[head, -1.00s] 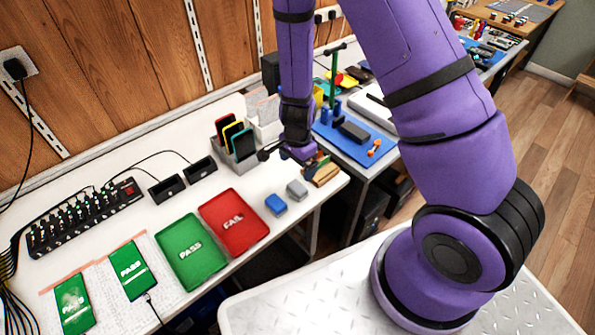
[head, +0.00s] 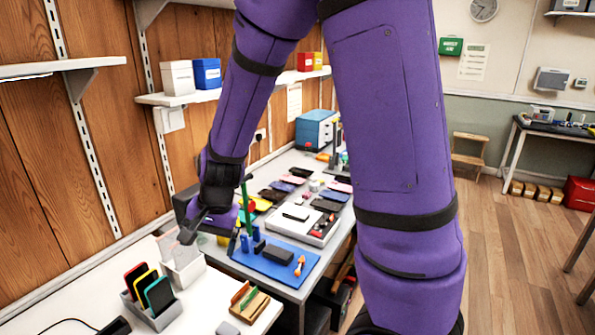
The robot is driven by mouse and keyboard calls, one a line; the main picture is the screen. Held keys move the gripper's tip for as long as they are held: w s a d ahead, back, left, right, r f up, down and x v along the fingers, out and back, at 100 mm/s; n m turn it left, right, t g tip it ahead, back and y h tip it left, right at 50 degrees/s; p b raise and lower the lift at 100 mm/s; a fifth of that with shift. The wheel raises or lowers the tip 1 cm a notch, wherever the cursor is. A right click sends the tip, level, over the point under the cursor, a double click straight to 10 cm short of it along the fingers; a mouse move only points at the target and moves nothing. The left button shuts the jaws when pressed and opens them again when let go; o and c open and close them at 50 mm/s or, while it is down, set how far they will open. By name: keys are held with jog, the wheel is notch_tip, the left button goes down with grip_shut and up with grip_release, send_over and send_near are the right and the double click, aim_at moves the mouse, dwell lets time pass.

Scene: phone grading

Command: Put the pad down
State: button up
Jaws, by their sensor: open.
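A small grey block (head: 228,329), which may be the pad, lies on the white bench (head: 205,305) and is cut by the bottom edge of the head view. The blue block that lay beside it is out of view now. I cannot tell for sure which thing is the pad. My gripper (head: 190,228) is open above the bench, near its back right, with its fingers pointing down and left. I see nothing held between the fingers, though the wrist hides part of them.
A grey rack (head: 152,308) of coloured phones and a wooden holder (head: 249,301) stand on the bench below my gripper. Behind is a second bench with a blue mat (head: 297,277), a green stand (head: 247,205) and several phones. A wall shelf (head: 182,99) holds boxes.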

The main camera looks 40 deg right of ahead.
jog(key=s+d+r+n+t+h, duration=0.1)
jog(key=s+d+r+n, duration=0.2)
jog(key=s+r, duration=0.7)
jog(key=s+d+r+n+t+h, duration=0.1)
jog(key=s+d+r+n, duration=0.3)
jog(key=s+r, duration=0.6)
jog(key=shift+d+r+n+t, duration=0.15)
jog(key=shift+r+n+t, duration=0.3)
jog(key=shift+n+t, duration=0.3)
